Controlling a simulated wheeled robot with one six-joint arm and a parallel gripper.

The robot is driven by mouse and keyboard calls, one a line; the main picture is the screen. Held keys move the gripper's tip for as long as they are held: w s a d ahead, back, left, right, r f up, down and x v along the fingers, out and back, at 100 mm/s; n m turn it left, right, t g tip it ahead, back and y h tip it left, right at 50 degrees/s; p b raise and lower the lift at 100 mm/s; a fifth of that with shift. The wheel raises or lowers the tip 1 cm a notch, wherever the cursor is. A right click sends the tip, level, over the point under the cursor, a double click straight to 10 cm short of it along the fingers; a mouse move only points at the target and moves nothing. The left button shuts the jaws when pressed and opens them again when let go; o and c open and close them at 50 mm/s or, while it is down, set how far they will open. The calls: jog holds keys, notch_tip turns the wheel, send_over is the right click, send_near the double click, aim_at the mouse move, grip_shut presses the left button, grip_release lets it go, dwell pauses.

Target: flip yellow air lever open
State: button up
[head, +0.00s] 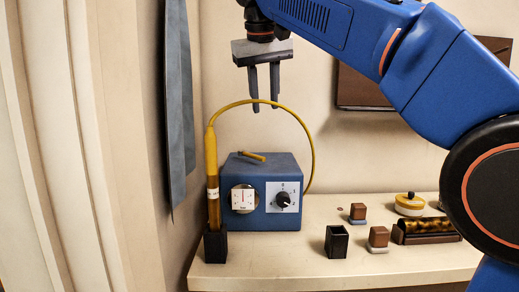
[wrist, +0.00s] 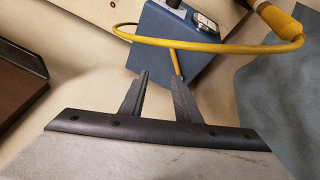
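The yellow air lever (head: 251,156) is a short bar on the top of the blue box (head: 265,172). In the wrist view the lever (wrist: 176,64) shows beyond my fingertips, on the blue box (wrist: 165,35). My gripper (head: 265,108) points down above the box, its two fingers apart with nothing between them. It is clear of the lever in the head view. In the wrist view my gripper (wrist: 158,80) also shows its fingers spread and empty. The box front has a gauge (head: 243,198) and a dark knob on a white dial (head: 283,197).
A yellow hose (head: 312,140) arches from a yellow-handled tool (head: 211,165) in a black holder (head: 215,245) to behind the box, close to my fingers. A black cup (head: 337,242), small brown blocks (head: 378,237) and a yellow-banded tin (head: 409,204) stand right. Grey cloth (head: 178,110) hangs left.

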aim_at(260, 158)
jog(key=w+f+n, duration=0.1)
jog(key=f, duration=0.3)
jog(key=w+a+f+n+y, duration=0.1)
jog(key=f+n, duration=0.1)
jog(key=f, duration=0.3)
jog(key=w+f+n+y, duration=0.1)
jog(key=f+n, duration=0.1)
jog(key=f, duration=0.2)
jog(key=shift+w+a+f, duration=0.15)
jog(key=shift+w+f, duration=0.2)
jog(key=shift+c, duration=0.3)
grip_shut()
